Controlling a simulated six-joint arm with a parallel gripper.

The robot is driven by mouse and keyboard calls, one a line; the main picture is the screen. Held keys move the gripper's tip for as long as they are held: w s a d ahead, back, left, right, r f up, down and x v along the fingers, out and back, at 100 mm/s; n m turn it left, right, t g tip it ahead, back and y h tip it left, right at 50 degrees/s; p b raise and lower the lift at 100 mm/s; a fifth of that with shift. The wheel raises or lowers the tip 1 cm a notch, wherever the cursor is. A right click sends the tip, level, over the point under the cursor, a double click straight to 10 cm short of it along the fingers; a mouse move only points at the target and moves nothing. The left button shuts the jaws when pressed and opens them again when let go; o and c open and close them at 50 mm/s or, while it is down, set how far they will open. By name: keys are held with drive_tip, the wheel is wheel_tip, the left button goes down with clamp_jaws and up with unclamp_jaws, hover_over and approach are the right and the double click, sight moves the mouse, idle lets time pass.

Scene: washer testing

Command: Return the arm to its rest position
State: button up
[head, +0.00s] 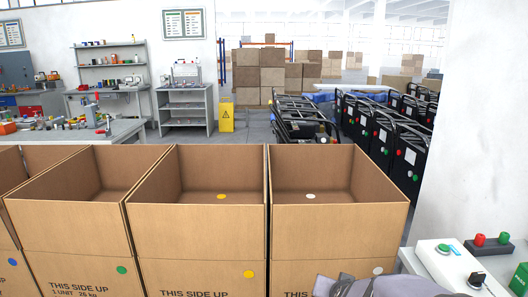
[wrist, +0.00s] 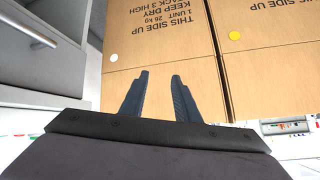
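My gripper (wrist: 160,75) shows in the wrist view with its two dark fingers apart and nothing between them. Behind the fingers is the front of a cardboard box with a white dot (wrist: 114,58); a box with a yellow dot (wrist: 234,36) stands beside it. In the head view my arm's end is low at the bottom right, in front of the white-dot box (head: 340,223). The fingertips are not clear there.
A row of open boxes crosses the front, among them the yellow-dot box (head: 196,226) and green-dot box (head: 65,222). Each of these two right-hand boxes has a small disc inside. A white control panel (head: 456,262) with buttons stands at the right, by a pale wall (head: 472,130).

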drive_tip(key=s+a+f+n+g+y, duration=0.1)
drive_tip(key=s+a+f+n+g, duration=0.15)
drive_tip(key=s, duration=0.65)
drive_tip(key=s+a+f+n+g, duration=0.15)
drive_tip(key=s+g, duration=0.25)
drive_tip(key=s, duration=0.5)
drive_tip(key=s+a+f+n+g+y, duration=0.1)
drive_tip(key=s+f+g, duration=0.2)
drive_tip(key=s, duration=0.6)
wheel_tip(320, 180, up, 22)
drive_tip(key=p, duration=2.1)
drive_tip(key=shift+d+f+p, duration=0.15)
drive_tip(key=shift+f+p, duration=0.05)
drive_tip(key=shift+p, duration=0.1)
drive_tip(key=shift+s, duration=0.1)
